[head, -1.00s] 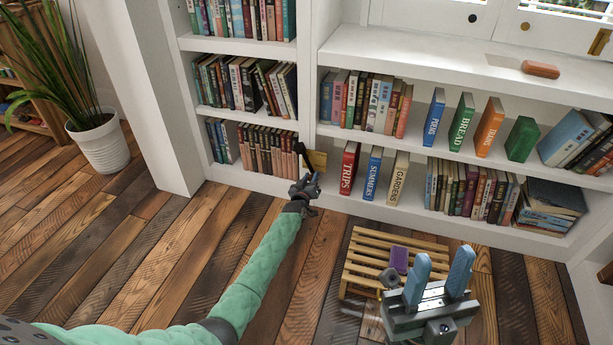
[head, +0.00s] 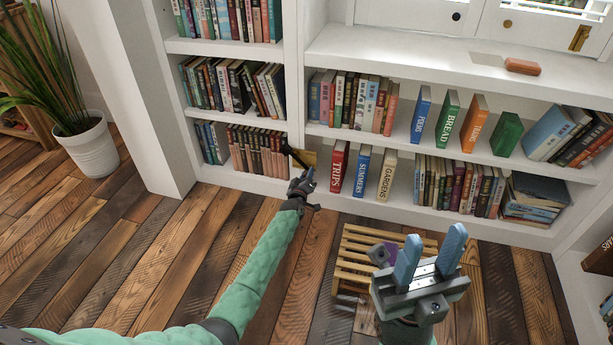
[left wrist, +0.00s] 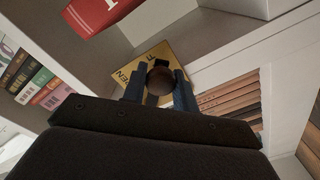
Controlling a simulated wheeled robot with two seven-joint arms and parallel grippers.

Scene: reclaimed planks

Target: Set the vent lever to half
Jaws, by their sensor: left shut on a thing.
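The vent lever (head: 296,157) is a dark bar slanting in front of a small yellow plate (head: 310,158) at the lower bookcase divider. In the left wrist view its round dark knob (left wrist: 160,80) sits between my finger pads, and the yellow plate (left wrist: 178,59) behind shows the letters of "OPEN", partly hidden. My left gripper (head: 305,182) is shut on the lever knob. My right gripper (head: 430,255) is open and empty, with blue fingers pointing up, above the floor.
A slatted wooden pallet (head: 352,262) with a purple block (head: 378,256) lies on the plank floor near my right gripper. Books such as the red one (head: 338,166) stand right of the lever. A potted plant (head: 88,148) stands at left.

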